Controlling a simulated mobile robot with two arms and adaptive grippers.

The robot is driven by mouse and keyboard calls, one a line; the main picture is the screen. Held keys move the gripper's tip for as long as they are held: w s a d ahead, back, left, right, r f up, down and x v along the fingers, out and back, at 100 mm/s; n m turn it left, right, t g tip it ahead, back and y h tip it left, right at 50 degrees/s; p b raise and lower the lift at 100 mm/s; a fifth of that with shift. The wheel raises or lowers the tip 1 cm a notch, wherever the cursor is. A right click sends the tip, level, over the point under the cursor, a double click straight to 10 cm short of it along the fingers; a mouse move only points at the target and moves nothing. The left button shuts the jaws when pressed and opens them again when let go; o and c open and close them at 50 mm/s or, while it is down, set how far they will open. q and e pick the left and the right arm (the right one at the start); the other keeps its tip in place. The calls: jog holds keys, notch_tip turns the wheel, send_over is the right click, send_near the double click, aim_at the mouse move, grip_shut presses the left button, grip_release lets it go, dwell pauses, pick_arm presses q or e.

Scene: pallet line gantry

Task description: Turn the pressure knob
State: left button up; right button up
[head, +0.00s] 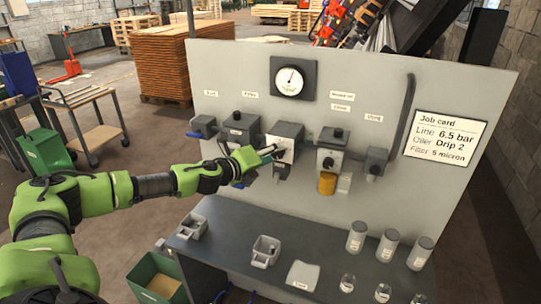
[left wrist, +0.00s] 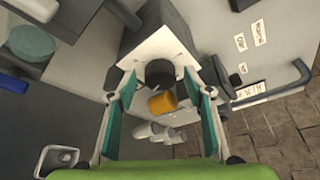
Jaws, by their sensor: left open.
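The panel (head: 225,75) carries a row of grey units under a round gauge (head: 289,79). My left gripper (head: 270,152) is open in front of the middle unit (head: 286,130). In the left wrist view, a black round knob (left wrist: 160,73) on that unit's pale face lies between the two teal-padded fingers of my left gripper (left wrist: 160,85). I see gaps on both sides of the knob, and cannot tell how far the fingertips reach over it. In the head view the gripper largely hides the knob. My right gripper is not in view.
The oiler (head: 330,150) with its amber bowl (head: 327,183) hangs close to the right. A job card (head: 447,138) reads line 6.5 bar. The bench (head: 225,235) below holds two grey bins, a white sheet, several cylinders and small cups. A green bin (head: 155,280) stands front left.

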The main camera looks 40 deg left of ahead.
pick_arm(q)
jog(key=v, duration=1.2)
jog(key=shift+d, duration=0.1)
dwell(0.4)
